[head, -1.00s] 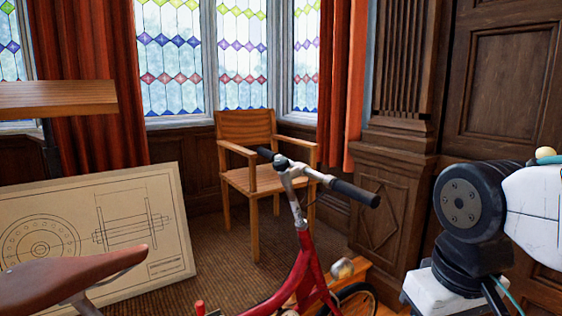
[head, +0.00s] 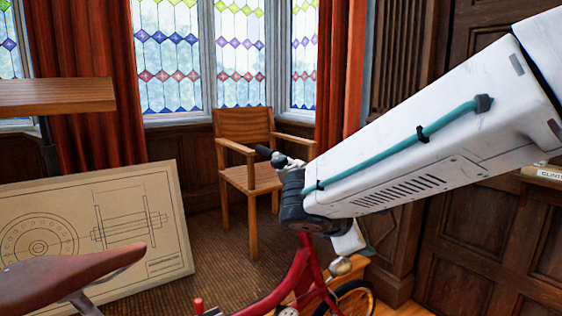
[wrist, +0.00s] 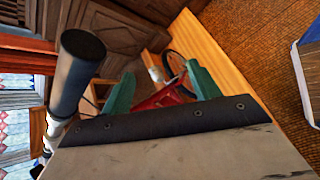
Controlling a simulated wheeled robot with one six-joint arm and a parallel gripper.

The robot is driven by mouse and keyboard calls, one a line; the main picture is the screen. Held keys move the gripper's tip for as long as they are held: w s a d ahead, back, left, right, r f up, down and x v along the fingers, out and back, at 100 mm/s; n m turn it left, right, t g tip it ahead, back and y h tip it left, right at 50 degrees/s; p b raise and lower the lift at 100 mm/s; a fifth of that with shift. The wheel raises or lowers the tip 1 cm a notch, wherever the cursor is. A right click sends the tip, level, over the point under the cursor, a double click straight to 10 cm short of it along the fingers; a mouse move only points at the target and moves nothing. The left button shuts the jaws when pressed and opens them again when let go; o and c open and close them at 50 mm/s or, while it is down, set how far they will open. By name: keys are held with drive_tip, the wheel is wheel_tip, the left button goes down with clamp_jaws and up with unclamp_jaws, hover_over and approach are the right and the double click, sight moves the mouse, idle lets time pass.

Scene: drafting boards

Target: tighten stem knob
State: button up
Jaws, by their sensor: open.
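The red bicycle (head: 303,262) stands in the lower middle of the head view, with its brown saddle (head: 70,273) at the left. My arm crosses in front of its stem and right handlebar, so the stem knob cannot be made out. Only the left end of the handlebar (head: 280,160) shows there. In the wrist view my gripper (wrist: 162,86) has its two green fingers apart with nothing held between them. The red frame shows beyond and between the fingers. A black handlebar grip (wrist: 80,45) is close at the upper left, beside the gripper.
A wooden armchair (head: 240,125) stands behind the bicycle. A framed drawing board (head: 120,270) leans at the left, below a wooden tabletop (head: 55,97). A pale wooden plank (wrist: 225,68) lies near the wheel (wrist: 176,68). A blue-and-white object edges in at the wrist view's right.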

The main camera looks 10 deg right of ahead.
sight(280, 160)
drive_tip(key=w+a+r+n+t+y, duration=0.1)
drive_tip(key=w+a+r+n+t, duration=0.2)
drive_tip(key=w+a+n, duration=0.1)
drive_tip(key=w+a+r+n+t+y, duration=0.1)
drive_tip(key=w+a+r+n+t, duration=0.2)
drive_tip(key=n, duration=0.5)
drive_tip(key=w+a+r+n+t+y, duration=0.1)
drive_tip(key=w+a+r+n+t, duration=0.2)
drive_tip(key=w, duration=0.6)
drive_tip(key=shift+w+a+r+n+t, duration=0.1)
drive_tip(key=shift+a+r+n+t, duration=0.1)
drive_tip(key=shift+a+n+t, duration=0.6)
drive_tip(key=shift+a+r+n+t, duration=0.15)
drive_tip(key=shift+a+n+t, duration=0.25)
drive_tip(key=shift+a+n, duration=0.8)
drive_tip(key=shift+w+a+n, duration=0.1)
drive_tip(key=shift+a+n, duration=0.1)
drive_tip(key=shift+n, duration=0.1)
drive_tip(key=x, duration=0.7)
drive_tip(key=shift+w+d, duration=0.2)
drive_tip(key=shift+w, duration=0.15)
drive_tip(key=c, duration=1)
